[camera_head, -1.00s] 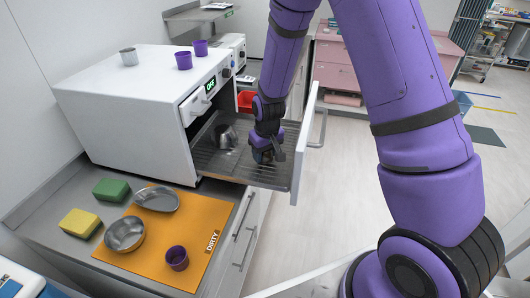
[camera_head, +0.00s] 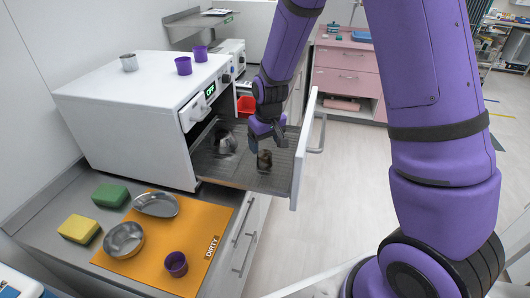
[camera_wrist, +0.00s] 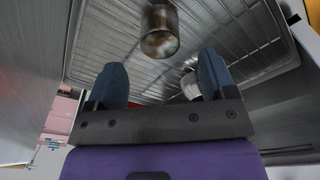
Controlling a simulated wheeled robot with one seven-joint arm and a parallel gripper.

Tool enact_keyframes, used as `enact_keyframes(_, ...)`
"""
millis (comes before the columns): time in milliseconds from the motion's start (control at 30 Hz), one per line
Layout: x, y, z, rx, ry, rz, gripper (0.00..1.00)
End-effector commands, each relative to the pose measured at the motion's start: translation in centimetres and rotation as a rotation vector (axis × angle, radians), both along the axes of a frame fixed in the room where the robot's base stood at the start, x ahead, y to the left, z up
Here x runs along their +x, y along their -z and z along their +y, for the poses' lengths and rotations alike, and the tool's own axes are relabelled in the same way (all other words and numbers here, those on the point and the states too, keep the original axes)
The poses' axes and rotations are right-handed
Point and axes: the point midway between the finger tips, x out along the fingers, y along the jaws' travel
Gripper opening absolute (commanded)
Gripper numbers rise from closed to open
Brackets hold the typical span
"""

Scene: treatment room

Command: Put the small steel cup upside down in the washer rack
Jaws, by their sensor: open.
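The small steel cup (camera_head: 264,161) stands in the rack (camera_head: 243,175) of the pulled-out washer drawer, towards its front wall. It looks dark in the head view. In the wrist view the cup (camera_wrist: 160,32) lies ahead of the fingers, with a brownish face towards me that looks closed, though I cannot be sure. My gripper (camera_head: 262,143) is open and just above the cup, apart from it. The open fingers (camera_wrist: 163,85) show in the wrist view with nothing between them. A larger steel vessel (camera_head: 225,142) is deeper in the rack.
An orange mat marked DIRTY (camera_head: 190,225) holds a steel bowl (camera_head: 124,240), a steel dish (camera_head: 157,204) and a purple cup (camera_head: 176,264). The drawer front (camera_head: 305,150) stands close beside my gripper.

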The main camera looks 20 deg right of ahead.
Motion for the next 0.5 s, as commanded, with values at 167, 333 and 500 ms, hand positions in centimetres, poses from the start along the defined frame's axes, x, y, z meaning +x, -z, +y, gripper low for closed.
enact_keyframes(167, -0.3, -3.0, 0.0, 0.001, 0.000, -0.003, 0.77)
enact_keyframes(333, -0.5, -4.5, -0.1, -0.001, 0.000, -0.002, 0.77)
enact_keyframes(500, -0.6, -5.0, -0.1, -0.001, 0.001, -0.001, 0.77)
